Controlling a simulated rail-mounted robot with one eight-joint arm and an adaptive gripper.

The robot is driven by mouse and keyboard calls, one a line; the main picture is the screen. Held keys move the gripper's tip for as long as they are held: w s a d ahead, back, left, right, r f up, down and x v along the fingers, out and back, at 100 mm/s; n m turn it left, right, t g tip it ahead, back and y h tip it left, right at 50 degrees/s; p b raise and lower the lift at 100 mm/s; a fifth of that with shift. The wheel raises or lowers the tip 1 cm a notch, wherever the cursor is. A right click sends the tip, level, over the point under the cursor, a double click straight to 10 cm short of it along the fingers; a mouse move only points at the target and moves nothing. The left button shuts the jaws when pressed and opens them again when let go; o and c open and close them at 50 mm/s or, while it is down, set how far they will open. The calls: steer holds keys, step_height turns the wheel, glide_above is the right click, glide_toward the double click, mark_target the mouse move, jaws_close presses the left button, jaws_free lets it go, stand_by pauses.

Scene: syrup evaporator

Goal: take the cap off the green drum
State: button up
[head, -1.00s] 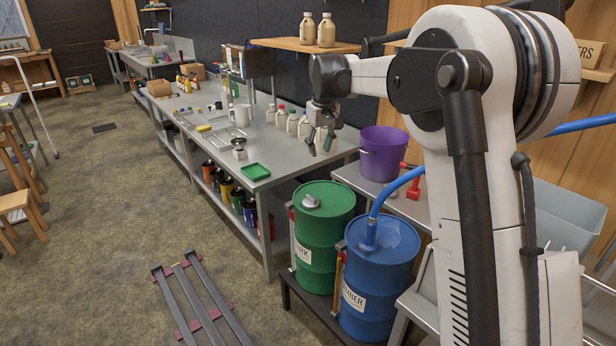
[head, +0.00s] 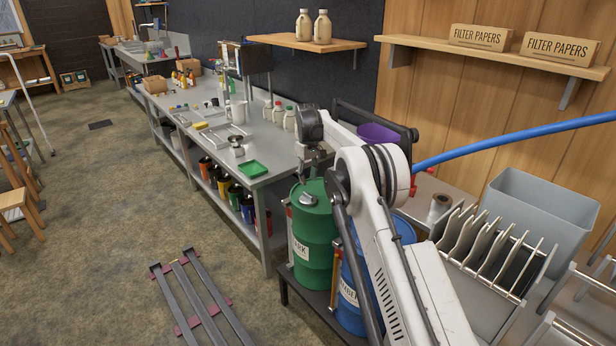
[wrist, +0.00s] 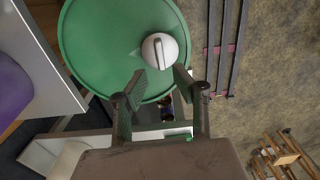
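The green drum (head: 314,240) stands upright on a low dark stand beside the blue drum. Its pale grey cap (head: 308,199) sits on the lid. In the wrist view the cap (wrist: 160,50) is a round knob with a raised bar across it, on the green lid (wrist: 95,40). My gripper (wrist: 160,78) is open and empty. In that view its two fingertips lie just below the cap, one to each side, apart from it. In the head view my gripper (head: 303,172) hangs above the green drum, partly hidden by my arm.
The blue drum (head: 350,290) stands close on the right, partly behind my arm. The steel workbench (head: 280,167) with a green tray (head: 253,168) and bottles is behind. A purple bucket (head: 377,133) stands behind my arm. Floor to the left is open, with metal rails (head: 200,295).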

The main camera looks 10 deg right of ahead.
mark_target(308, 195)
steer(key=shift+s+f+b, duration=0.1)
steer(key=shift+f+b, duration=1.95)
steer(key=shift+f, duration=2.35)
steer(key=shift+c, duration=0.2)
jaws_close()
steer(key=shift+f+n, duration=0.1)
steer(key=shift+n, duration=0.2)
steer(key=n+b, duration=0.1)
steer(key=n, duration=0.3)
steer(key=shift+n, duration=0.4)
steer(key=shift+n, duration=0.3)
